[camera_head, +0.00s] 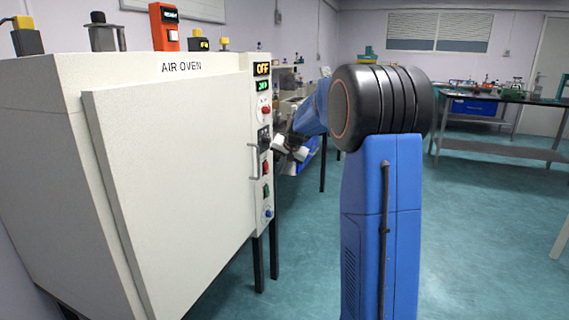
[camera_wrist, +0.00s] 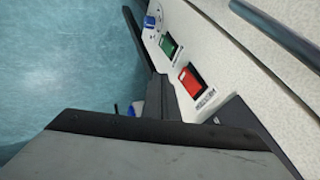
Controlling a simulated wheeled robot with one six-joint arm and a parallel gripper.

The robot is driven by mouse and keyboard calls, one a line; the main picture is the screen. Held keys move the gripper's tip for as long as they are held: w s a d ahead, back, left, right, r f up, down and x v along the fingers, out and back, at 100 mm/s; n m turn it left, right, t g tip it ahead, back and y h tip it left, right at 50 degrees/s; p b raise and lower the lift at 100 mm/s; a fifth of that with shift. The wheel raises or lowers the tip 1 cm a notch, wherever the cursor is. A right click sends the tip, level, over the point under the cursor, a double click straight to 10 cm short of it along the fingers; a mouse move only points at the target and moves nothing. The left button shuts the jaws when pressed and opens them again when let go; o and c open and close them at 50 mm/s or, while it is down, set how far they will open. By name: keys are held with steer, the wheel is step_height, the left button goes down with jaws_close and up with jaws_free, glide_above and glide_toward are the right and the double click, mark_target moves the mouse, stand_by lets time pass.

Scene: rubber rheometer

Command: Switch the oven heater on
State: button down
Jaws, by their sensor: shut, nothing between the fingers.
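The white air oven (camera_head: 170,170) stands at the left in the head view, its door shut. Its control strip (camera_head: 261,190) runs down the right edge of the front. An amber display (camera_head: 262,69) on it reads "OFF", with a green display (camera_head: 263,85) below. In the wrist view a red switch (camera_wrist: 189,82) and a green switch (camera_wrist: 168,45) sit on the panel, with a blue knob (camera_wrist: 150,21) beyond. My gripper (camera_head: 290,150) is shut and empty, close to the strip's middle. Its dark fingers fill the wrist view's lower part; contact with the panel cannot be told.
The door handle (camera_head: 252,160) stands out left of the strip and shows as a grey bar (camera_wrist: 285,30) in the wrist view. A red box (camera_head: 164,27) sits on the oven. A bench (camera_head: 490,97) stands at the back right. The floor between is clear.

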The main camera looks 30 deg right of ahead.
mark_target(267, 168)
steer(key=shift+w+a+f, duration=0.1)
steer(key=shift+w+a, duration=1)
steer(key=shift+w, duration=0.2)
steer(key=shift+w+a+f, duration=0.15)
steer(key=shift+w, duration=0.05)
steer(key=shift+r, duration=0.85)
